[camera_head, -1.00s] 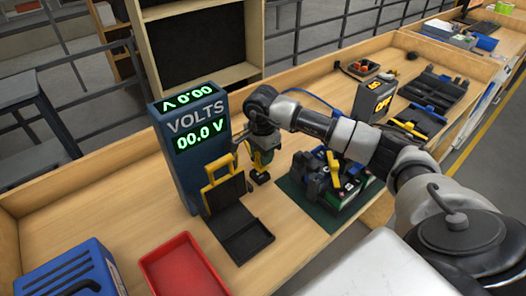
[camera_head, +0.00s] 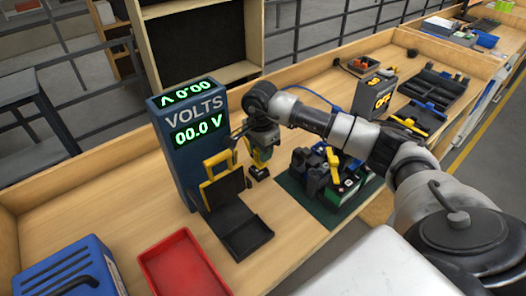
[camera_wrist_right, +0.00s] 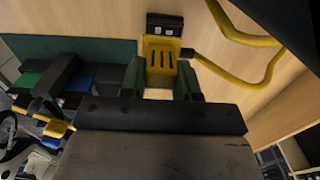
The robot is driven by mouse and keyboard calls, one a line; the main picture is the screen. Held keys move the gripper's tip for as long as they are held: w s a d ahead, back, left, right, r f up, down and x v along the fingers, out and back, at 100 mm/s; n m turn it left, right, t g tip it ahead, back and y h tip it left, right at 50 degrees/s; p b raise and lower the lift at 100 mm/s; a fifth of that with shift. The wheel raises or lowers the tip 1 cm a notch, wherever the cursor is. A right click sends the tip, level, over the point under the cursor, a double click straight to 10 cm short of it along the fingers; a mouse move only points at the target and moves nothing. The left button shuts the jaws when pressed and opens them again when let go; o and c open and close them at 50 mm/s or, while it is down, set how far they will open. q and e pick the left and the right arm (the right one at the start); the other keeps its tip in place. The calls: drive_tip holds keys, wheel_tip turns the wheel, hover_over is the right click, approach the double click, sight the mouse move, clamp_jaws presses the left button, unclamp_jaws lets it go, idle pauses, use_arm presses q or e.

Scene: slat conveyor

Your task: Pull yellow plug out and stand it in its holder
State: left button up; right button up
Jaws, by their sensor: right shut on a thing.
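My right gripper (camera_head: 261,148) points down between the voltmeter and the green mat. In the right wrist view its two green fingers (camera_wrist_right: 160,82) are shut on the slotted yellow plug (camera_wrist_right: 160,58). The plug also shows in the head view (camera_head: 259,158), upright and partly hidden by the gripper. A yellow cable (camera_wrist_right: 262,83) loops near the plug in the wrist view. A small black block (camera_wrist_right: 165,25) lies just beyond the plug's end; I cannot tell whether they touch. Which thing is the plug's holder is not clear. My left gripper is not in view.
The blue voltmeter (camera_head: 190,150) reads 00.0 V. A black tray with a yellow frame (camera_head: 243,235) stands in front of it. A red tray (camera_head: 185,265) and a blue box (camera_head: 70,275) are nearer. Black and green equipment (camera_head: 335,175) crowds the green mat to the right.

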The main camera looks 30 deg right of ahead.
drive_tip(key=shift+w+r, duration=0.2)
drive_tip(key=shift+w, duration=0.1)
idle(0.4)
